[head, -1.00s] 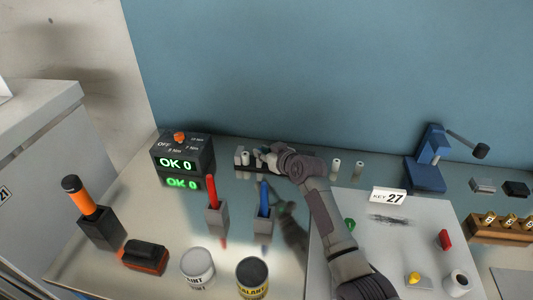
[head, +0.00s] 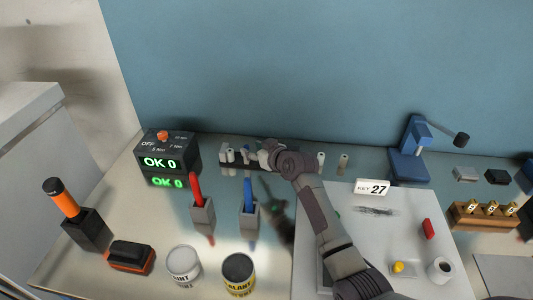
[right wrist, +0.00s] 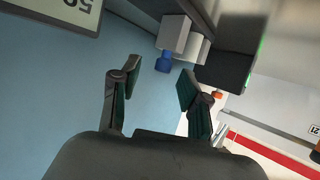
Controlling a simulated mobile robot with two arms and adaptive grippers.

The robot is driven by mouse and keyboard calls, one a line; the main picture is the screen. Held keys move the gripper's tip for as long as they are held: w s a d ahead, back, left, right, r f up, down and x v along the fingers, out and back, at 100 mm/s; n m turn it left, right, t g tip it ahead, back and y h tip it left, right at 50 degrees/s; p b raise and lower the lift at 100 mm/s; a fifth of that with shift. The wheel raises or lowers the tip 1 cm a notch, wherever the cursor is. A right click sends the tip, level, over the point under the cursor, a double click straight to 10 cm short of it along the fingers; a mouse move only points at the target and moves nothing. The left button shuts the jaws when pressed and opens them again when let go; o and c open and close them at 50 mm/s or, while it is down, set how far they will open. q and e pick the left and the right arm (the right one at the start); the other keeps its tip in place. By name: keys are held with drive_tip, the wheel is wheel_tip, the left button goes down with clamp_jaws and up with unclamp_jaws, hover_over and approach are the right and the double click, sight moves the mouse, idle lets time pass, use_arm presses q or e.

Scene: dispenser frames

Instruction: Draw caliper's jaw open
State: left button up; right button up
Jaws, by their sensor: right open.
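What looks like the caliper, a dark bar with pale grey upright blocks (head: 229,156), lies along the back of the bench in the head view. Which block is the sliding jaw is not clear. My right gripper (head: 262,157) is at this bar, partly covering its right part. In the right wrist view the gripper (right wrist: 160,78) is open, with nothing between its fingers. Pale blocks (right wrist: 174,33), one with a blue part below it, show just beyond the fingertips, apart from them. My left gripper is not in view.
The torque box (head: 168,152) stands left of the bar. Red (head: 196,190) and blue (head: 248,192) handled tools in holders stand in front. Pale cylinders (head: 343,161) stand to the right, then a blue press (head: 407,160). The wall (head: 300,70) is close behind.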

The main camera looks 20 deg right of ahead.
drive_tip(key=v, duration=1)
drive_tip(key=shift+s+d, duration=0.35)
drive_tip(key=shift+d, duration=0.05)
